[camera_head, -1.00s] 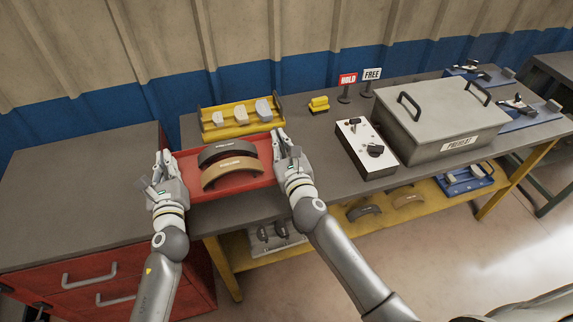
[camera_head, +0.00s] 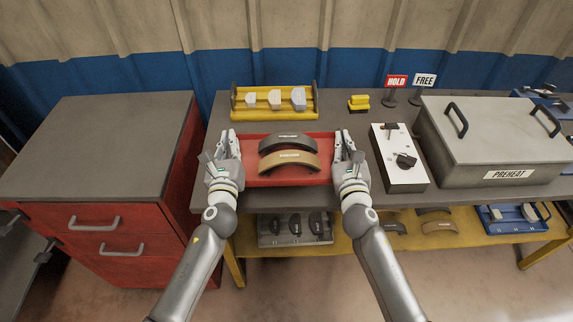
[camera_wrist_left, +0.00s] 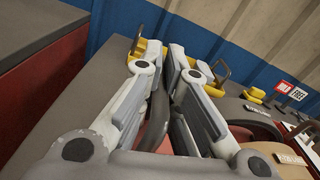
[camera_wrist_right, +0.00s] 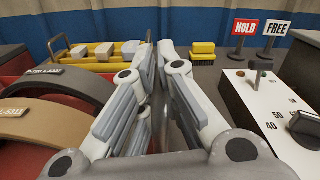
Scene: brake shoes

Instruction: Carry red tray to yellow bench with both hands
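The red tray (camera_head: 262,178) is level at the front of the dark-topped bench with yellow legs (camera_head: 236,262). It carries a dark brake shoe (camera_head: 288,140) and a tan brake shoe (camera_head: 290,160). My left gripper (camera_head: 228,140) is at the tray's left end; in the left wrist view its fingers (camera_wrist_left: 163,85) close around a dark handle. My right gripper (camera_head: 344,140) is at the right end, its fingers (camera_wrist_right: 158,75) close together; its grip point is mostly hidden. I cannot tell whether the tray touches the benchtop.
A yellow rack (camera_head: 240,113) stands behind the tray. A white control box (camera_head: 396,172) and a grey PREHEAT box (camera_head: 450,165) stand to the right. A red drawer cabinet (camera_head: 150,235) is at left.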

